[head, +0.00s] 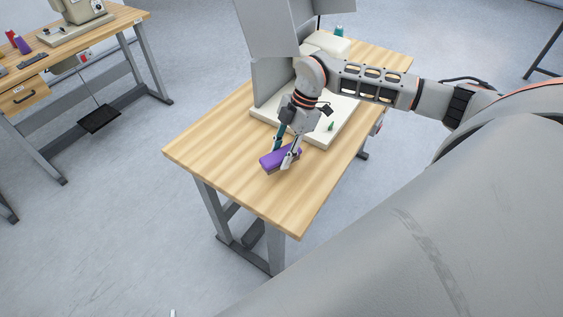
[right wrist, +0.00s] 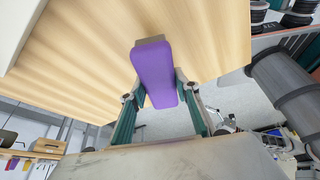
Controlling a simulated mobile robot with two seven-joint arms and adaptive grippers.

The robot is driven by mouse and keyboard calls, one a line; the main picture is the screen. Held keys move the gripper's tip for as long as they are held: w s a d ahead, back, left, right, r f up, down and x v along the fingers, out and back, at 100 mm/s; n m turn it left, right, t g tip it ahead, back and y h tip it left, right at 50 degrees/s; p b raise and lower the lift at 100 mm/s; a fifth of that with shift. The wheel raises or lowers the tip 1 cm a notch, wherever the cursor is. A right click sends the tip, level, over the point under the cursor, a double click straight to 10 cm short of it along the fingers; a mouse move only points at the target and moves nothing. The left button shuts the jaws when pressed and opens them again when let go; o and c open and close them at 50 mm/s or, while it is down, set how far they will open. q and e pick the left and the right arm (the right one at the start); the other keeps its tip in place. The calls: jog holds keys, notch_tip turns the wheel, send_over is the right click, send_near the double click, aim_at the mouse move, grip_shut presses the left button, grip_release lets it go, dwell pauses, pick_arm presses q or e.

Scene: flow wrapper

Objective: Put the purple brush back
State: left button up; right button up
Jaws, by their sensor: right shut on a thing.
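The purple brush (head: 279,158) is a purple block with a brownish underside, near the front left part of the wooden table in the head view. My right gripper (head: 284,152) is shut on it, with one finger on each side. In the right wrist view the purple brush (right wrist: 155,72) lies between the two teal fingers of my right gripper (right wrist: 158,95). I cannot tell whether the brush touches the tabletop. My left gripper is not in view.
The wooden table (head: 215,140) carries a machine with a pale base (head: 318,137) and grey upright panels (head: 268,28) behind my gripper. Another workbench (head: 85,45) with a sewing machine (head: 80,10) stands at the upper left.

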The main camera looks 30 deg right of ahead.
jog(key=shift+f, duration=1.95)
jog(key=shift+f, duration=0.15)
jog(key=o, duration=1.2)
jog(key=shift+o, duration=0.2)
jog(key=shift+r, duration=0.2)
jog(key=v, duration=1.2)
jog(key=shift+b, duration=0.35)
